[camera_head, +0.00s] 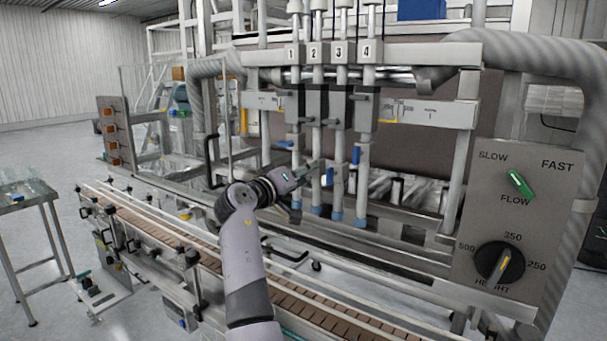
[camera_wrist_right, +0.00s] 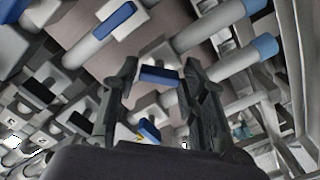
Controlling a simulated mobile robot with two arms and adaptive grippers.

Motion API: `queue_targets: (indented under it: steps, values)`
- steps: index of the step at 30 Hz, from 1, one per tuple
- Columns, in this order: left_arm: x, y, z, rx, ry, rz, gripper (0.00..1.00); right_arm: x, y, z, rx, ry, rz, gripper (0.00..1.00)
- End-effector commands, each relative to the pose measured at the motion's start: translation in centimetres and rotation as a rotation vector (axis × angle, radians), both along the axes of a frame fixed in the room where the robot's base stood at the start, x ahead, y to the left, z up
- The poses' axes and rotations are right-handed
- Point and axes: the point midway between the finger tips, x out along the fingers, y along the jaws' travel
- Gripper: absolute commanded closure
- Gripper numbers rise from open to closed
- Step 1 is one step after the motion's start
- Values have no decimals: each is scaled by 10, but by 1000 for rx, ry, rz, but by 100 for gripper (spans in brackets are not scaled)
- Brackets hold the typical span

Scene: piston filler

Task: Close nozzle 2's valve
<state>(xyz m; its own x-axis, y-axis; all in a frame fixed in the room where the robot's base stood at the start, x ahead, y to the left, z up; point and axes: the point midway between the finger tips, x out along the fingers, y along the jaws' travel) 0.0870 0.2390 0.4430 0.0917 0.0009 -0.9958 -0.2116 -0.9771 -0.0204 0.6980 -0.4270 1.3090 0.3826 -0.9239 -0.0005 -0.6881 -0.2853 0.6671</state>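The nozzle 2 label (camera_head: 315,52) sits above a vertical pipe, the nozzle 2 pipe (camera_head: 316,145). My right gripper (camera_head: 309,174) is at this pipe and hides its valve handle in the head view. In the right wrist view my right gripper (camera_wrist_right: 160,68) is open. A blue valve handle (camera_wrist_right: 158,75) appears between its fingers; I cannot tell whether they touch it. Nozzle 1's blue handle (camera_head: 284,144) lies sideways. Nozzle 3's blue handle (camera_head: 329,177) and nozzle 4's blue handle (camera_head: 356,155) stand upright. My left gripper is not in view.
A conveyor (camera_head: 175,247) with rails runs below the nozzles. A control panel (camera_head: 528,225) with a green flow switch and a black height knob stands on the right. Neighbouring pipes leave little room around the gripper. A small table (camera_head: 25,204) stands far left.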

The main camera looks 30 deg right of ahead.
Motion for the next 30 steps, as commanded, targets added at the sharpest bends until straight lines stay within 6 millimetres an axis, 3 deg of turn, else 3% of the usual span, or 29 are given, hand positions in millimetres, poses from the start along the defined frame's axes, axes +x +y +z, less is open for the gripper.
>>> queue_targets:
  steps: [14,22,30]
  values:
    - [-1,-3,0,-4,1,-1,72,0,0,0,0,0,0,95]
    - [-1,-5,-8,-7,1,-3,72,0,0,-2,11,-28,-1,95]
    - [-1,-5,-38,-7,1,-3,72,0,0,-6,67,-166,-1,95]
